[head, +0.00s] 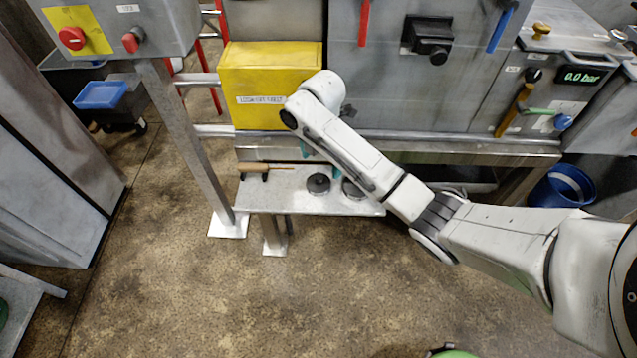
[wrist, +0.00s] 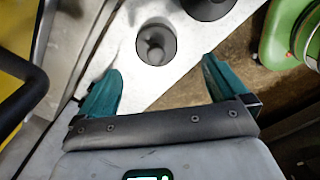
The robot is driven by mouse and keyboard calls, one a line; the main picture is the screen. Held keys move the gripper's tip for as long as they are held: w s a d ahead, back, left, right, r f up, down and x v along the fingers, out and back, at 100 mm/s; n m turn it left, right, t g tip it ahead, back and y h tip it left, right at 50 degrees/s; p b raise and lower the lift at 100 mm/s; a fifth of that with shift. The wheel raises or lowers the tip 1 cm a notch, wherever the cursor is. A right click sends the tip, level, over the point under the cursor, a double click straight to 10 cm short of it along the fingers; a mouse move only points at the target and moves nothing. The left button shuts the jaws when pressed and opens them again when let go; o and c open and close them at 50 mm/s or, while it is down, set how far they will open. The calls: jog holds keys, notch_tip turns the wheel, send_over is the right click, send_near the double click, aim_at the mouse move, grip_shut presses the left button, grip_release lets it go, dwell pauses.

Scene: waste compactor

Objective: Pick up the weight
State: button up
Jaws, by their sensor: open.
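Two dark round weights stand on the pale shelf (head: 280,203) in the head view: one weight (head: 318,184) near its middle and another weight (head: 352,190) to the right, partly covered by my arm. In the wrist view, a weight with a raised knob (wrist: 155,45) lies just ahead of the gap between my fingertips, on the pale surface. A second dark weight (wrist: 208,6) is cut off by the top edge. My gripper (wrist: 162,72) is open and empty, with teal fingers apart. In the head view, my arm hides most of the gripper.
A wooden-handled tool (head: 253,168) lies on the shelf's left. A yellow box (head: 265,85) stands above the shelf behind my arm. A metal post (head: 185,130) is at left, and a blue bucket (head: 562,186) at right.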

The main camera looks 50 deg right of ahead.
aim_at(318, 175)
jog(key=shift+w+a+f, duration=0.1)
jog(key=shift+w+f, duration=0.1)
jog(key=shift+f, duration=1.75)
jog(key=shift+w+a+f, duration=0.1)
jog(key=shift+w+f, duration=0.05)
jog(key=shift+f, duration=1.8)
jog(key=shift+c, duration=0.4)
jog(key=c, duration=1.3)
jog(key=shift+c, duration=0.4)
jog(key=shift+r, duration=0.15)
